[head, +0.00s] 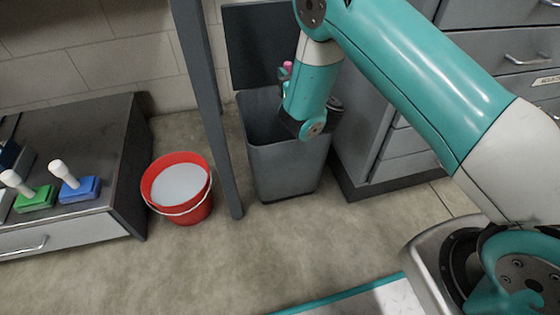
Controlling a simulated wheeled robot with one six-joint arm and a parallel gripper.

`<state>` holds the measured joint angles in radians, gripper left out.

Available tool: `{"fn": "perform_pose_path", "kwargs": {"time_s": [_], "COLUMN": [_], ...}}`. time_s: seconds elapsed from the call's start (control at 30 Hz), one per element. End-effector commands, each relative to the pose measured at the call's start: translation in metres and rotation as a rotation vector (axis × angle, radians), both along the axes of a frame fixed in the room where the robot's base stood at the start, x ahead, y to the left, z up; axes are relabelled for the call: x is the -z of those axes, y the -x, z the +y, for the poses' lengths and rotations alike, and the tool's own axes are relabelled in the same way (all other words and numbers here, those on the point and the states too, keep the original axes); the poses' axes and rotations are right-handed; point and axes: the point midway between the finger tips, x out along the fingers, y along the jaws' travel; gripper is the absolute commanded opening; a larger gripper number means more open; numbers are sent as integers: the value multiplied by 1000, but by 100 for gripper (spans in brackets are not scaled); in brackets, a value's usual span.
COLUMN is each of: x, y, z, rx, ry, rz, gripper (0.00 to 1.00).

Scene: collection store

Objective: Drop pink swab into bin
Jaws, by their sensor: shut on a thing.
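The bin (288,170) is a tall grey container on the floor in the middle of the head view, with its dark lid (252,50) standing open behind it. A small part of the pink swab (288,66) shows at the left edge of my wrist, in front of the lid and above the bin's mouth. My gripper (285,77) is mostly hidden behind my wrist, over the bin, and is shut on the pink swab. The fingertips and the rest of the swab cannot be made out.
A red bucket (203,209) with pale contents stands left of the bin, past a dark upright post (207,110). A low cabinet at left bears a green-based (35,200) and a blue-based white-handled thing (80,190). Grey drawers (405,150) stand close at right.

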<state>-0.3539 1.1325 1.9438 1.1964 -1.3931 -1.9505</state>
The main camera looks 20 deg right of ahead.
Motion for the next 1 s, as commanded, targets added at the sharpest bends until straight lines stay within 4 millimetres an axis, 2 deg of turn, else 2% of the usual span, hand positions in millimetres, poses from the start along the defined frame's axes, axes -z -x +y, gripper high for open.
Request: {"fn": "perform_pose_path", "kwargs": {"time_s": [0.03, 0.23, 0.6, 0.93, 0.97, 1.0], "x": [7, 19, 61, 62, 62, 62], "y": [0, 0, 0, 0, 0, 0], "z": [0, 0, 0, 0, 0, 0], "rx": [0, 0, 0, 0, 0, 0], "ry": [0, 0, 0, 0, 0, 0], "rz": [-1, 0, -1, -1, -1, -1], "gripper": [0, 0, 0, 0, 24, 33]}}
